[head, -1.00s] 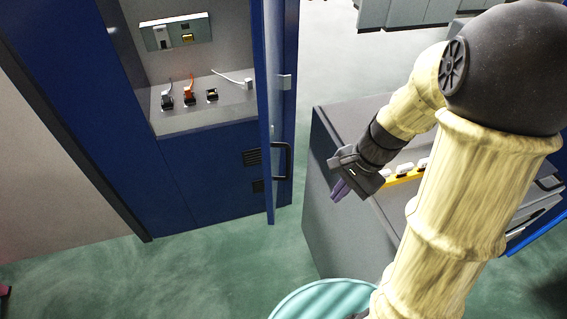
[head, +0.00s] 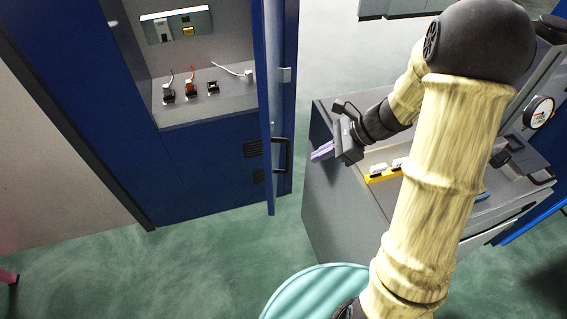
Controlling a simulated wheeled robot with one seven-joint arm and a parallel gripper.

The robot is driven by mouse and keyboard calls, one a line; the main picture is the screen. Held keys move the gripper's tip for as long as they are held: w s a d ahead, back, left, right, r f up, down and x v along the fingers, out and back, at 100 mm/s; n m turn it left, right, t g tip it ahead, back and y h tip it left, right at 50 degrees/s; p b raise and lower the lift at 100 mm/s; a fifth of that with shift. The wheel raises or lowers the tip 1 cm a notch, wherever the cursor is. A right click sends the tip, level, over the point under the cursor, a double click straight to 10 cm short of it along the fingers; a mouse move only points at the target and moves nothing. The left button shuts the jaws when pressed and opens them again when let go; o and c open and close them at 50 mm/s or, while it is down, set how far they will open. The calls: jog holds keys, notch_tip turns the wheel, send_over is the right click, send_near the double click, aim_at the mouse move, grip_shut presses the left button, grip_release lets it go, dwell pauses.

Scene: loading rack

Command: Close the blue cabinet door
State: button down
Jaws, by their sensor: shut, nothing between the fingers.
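The blue cabinet (head: 205,180) stands at the left, with its upper compartment open to view. Its blue door (head: 269,110) stands open, seen nearly edge-on at the right side of the opening. A dark bar handle (head: 285,156) sits on the door's right face, low down. My gripper (head: 322,152) is to the right of the handle, its purple fingers pointing left toward it. The fingers are shut and empty, and a gap shows between them and the handle.
A grey cabinet (head: 340,205) stands under my arm, with a yellow holder (head: 383,174) of white items on top. A round teal object (head: 315,290) stands on the floor in front. Plugs (head: 191,90) sit on the blue cabinet's shelf. Green floor is clear before the door.

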jog(key=a+f+p, duration=0.3)
jog(key=a+f, duration=0.2)
jog(key=a, duration=0.4)
jog(key=shift+w+a+f+p, duration=0.2)
jog(key=shift+w+p, duration=0.1)
jog(key=shift+w, duration=0.1)
jog(key=shift+a, duration=0.15)
